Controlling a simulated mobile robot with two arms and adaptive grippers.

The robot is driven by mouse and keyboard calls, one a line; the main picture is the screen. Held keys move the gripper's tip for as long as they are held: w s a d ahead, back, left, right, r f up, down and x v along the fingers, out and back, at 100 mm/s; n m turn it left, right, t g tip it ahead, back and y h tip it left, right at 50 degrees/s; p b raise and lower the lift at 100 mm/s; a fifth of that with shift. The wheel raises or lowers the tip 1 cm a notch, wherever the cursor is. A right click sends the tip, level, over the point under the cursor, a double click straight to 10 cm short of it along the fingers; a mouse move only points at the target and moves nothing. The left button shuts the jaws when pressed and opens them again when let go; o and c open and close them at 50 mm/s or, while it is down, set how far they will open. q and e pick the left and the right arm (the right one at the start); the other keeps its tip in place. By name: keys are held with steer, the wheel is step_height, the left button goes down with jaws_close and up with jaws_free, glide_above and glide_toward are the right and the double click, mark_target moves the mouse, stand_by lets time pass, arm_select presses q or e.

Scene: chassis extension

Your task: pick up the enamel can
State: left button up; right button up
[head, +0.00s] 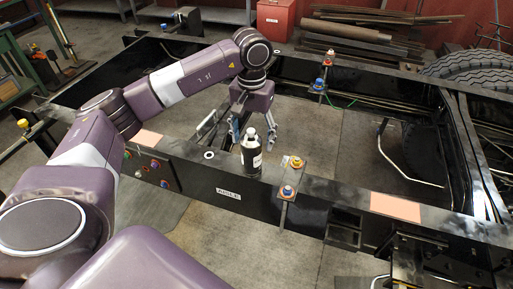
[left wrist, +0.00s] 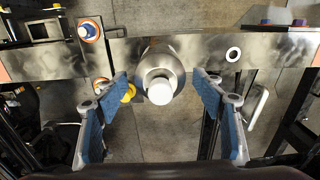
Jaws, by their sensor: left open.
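The enamel can (head: 251,160) is a dark bottle-shaped can with a pale label and a white cap. It stands upright on the near black chassis rail (head: 225,172). My left gripper (head: 254,141) points down at the can, its blue-padded fingers apart. In the left wrist view the can (left wrist: 161,66) shows from above, its white cap facing the camera. There the open fingers of my left gripper (left wrist: 160,88) lie on either side of the can's line, with visible gaps. I cannot tell exactly how far the fingertips are from it. My right gripper is not in view.
Bolts with orange and blue washers (head: 287,191) sit on a cross plate just right of the can. A pink patch (head: 396,207) lies further right on the rail. A red box (head: 276,19), metal bars and a tire (head: 470,66) are at the back.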

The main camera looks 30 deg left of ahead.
mark_target(251, 154)
arm_select(q)
steer(key=shift+s+f+p, duration=0.8)
steer(key=shift+f+p, duration=0.15)
steer(key=shift+p, duration=0.1)
steer(key=f, duration=0.1)
steer(key=w+f+p, duration=0.1)
steer(key=f, duration=0.1)
steer(key=shift+f, duration=0.5)
steer(key=shift+s, duration=0.1)
steer(key=shift+c, duration=0.8)
steer(key=c, duration=1)
steer(key=shift+c, duration=1.8)
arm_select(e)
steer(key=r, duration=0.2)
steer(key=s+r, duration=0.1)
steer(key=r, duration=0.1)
arm_select(q)
steer(key=shift+r, duration=0.15)
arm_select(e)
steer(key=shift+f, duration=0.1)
